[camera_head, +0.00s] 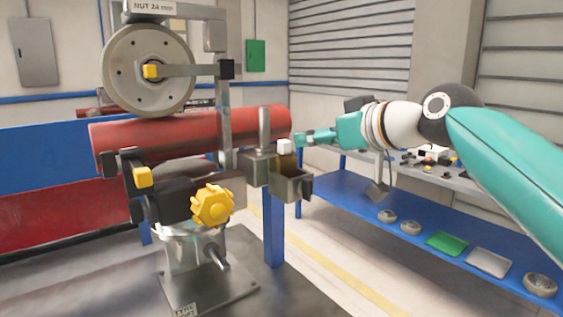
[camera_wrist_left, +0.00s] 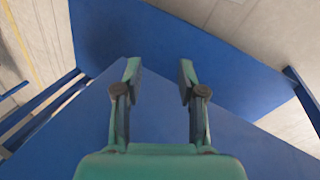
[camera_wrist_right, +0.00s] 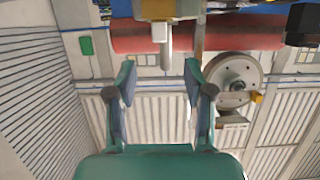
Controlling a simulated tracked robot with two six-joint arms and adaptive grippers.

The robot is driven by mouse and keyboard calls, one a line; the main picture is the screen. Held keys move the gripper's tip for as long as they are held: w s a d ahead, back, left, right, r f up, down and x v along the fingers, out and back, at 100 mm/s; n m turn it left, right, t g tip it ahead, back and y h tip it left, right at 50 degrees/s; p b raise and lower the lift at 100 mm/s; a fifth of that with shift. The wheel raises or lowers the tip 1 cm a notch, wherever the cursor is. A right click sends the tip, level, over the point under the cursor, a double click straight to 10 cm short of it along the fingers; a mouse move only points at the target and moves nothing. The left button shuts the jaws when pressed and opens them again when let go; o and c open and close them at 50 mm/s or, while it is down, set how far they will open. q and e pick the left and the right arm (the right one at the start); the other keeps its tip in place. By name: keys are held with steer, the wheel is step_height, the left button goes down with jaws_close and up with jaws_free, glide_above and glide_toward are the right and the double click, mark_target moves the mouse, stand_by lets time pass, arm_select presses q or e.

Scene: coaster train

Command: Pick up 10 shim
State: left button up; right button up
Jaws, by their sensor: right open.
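No label reading 10 shim is legible. A small white block (camera_head: 284,147) tops a brownish piece in an open grey holder (camera_head: 292,188) beside the machine's metal post (camera_head: 264,130); I cannot tell whether it is the shim. The white block also shows at the top of the right wrist view (camera_wrist_right: 159,32). My right gripper (camera_head: 304,137) is just right of the white block in the head view, open, with nothing between its fingers (camera_wrist_right: 160,78). My left gripper (camera_wrist_left: 158,72) is open and empty, above blue surfaces, and outside the head view.
A red cylinder (camera_head: 165,135), a grey wheel (camera_head: 128,60) and a yellow knob (camera_head: 212,205) belong to the machine at left. A blue-framed bench at right carries round parts (camera_head: 410,228), a green tray (camera_head: 446,243) and a grey tray (camera_head: 488,262).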

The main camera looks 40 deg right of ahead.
mark_target(288, 142)
steer(key=x, duration=0.3)
steer(key=shift+p+x, duration=0.9)
steer(key=shift+x, duration=1.85)
steer(key=shift+s+f, duration=0.1)
jaws_close()
